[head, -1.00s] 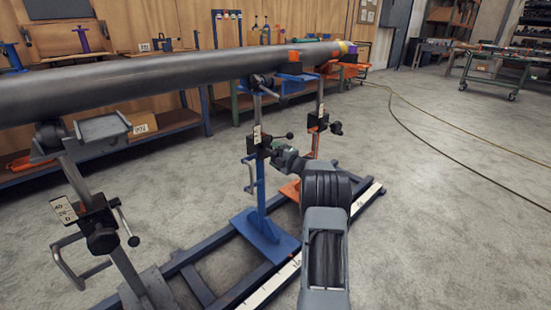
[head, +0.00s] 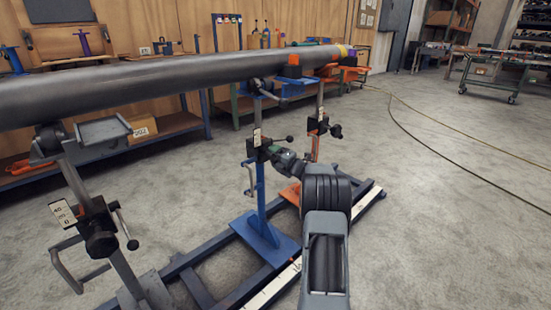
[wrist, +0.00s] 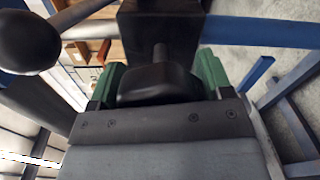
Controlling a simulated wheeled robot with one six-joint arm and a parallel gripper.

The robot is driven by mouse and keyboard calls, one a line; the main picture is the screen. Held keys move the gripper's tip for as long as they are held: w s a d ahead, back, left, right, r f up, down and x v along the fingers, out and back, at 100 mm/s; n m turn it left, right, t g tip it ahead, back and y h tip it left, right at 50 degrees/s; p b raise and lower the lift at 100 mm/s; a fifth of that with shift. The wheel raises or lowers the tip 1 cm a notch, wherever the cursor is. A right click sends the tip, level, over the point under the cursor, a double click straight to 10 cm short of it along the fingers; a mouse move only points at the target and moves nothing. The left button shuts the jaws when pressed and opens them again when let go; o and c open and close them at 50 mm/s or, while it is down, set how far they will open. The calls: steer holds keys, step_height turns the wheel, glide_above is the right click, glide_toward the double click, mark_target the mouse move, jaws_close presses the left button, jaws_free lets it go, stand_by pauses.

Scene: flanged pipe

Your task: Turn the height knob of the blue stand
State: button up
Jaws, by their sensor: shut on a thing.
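The blue stand (head: 261,195) rises from a blue base plate in the middle of the head view, under the long grey pipe (head: 150,82). A black clamp block with a white scale plate (head: 257,137) sits on its post. My gripper (head: 274,151) reaches this block from the right front. In the wrist view, the black height knob (wrist: 158,84) lies between the green jaws of my gripper (wrist: 160,90), which are shut on it. The knob's shaft runs into the dark block (wrist: 160,30) behind it. In the head view my gripper hides the knob.
A black ball-ended lever (wrist: 28,42) sticks out close to my gripper at the wrist view's upper left. A grey stand (head: 100,235) is at the left and an orange stand (head: 316,145) behind the blue one. Floor rails (head: 225,290) run below. The right floor is open.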

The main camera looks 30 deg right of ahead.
steer(key=o, duration=0.9)
steer(key=s+p, duration=0.1)
steer(key=s, duration=0.3)
steer(key=s+d+p, duration=0.1)
steer(key=s, duration=0.4)
steer(key=s+d+p, duration=0.1)
steer(key=s+p, duration=0.1)
steer(key=s, duration=0.2)
steer(key=shift+s+d, duration=0.2)
steer(key=shift+s, duration=0.1)
